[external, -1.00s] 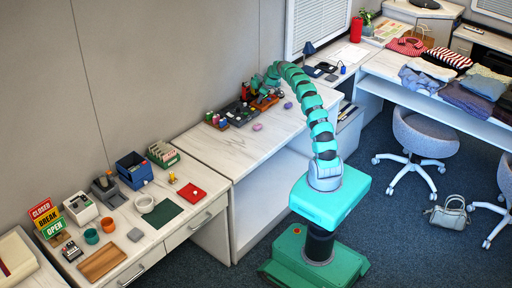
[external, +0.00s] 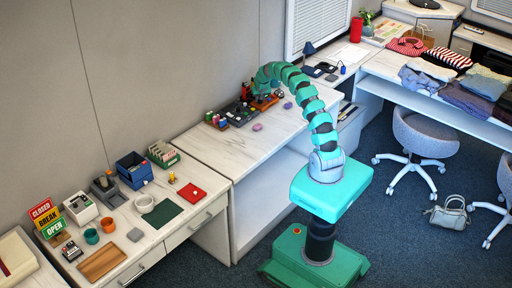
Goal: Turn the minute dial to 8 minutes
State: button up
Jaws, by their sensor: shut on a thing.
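My arm arches over the back right of the long white desk (external: 205,147) in the external view. Its end comes down by the wall to my gripper (external: 257,93), which is small and partly hidden by the arm. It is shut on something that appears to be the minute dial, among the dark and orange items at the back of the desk. The dial itself and its markings are too small and covered to read, so I cannot tell its setting.
A dark tray (external: 238,115) with small items stands left of my gripper. A pink piece (external: 257,127) and a purple piece (external: 288,105) lie in front. Grey chairs (external: 425,135) stand on the right.

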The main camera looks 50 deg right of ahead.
jog(key=m+b, duration=0.1)
jog(key=m+h+b, duration=0.1)
jog(key=m+b, duration=0.1)
jog(key=shift+w+a+f+g, duration=0.1)
jog(key=shift+w+f+g, duration=0.05)
jog(key=shift+g, duration=0.25)
jog(key=shift+m+b, duration=0.4)
jog(key=shift+m, duration=0.2)
jog(key=shift+r, duration=0.2)
jog(key=o, duration=1)
jog(key=shift+g, duration=0.3)
jog(key=p+v, duration=0.1)
jog(key=v, duration=1.2)
jog(key=shift+a+r, duration=0.15)
jog(key=shift+r, duration=0.05)
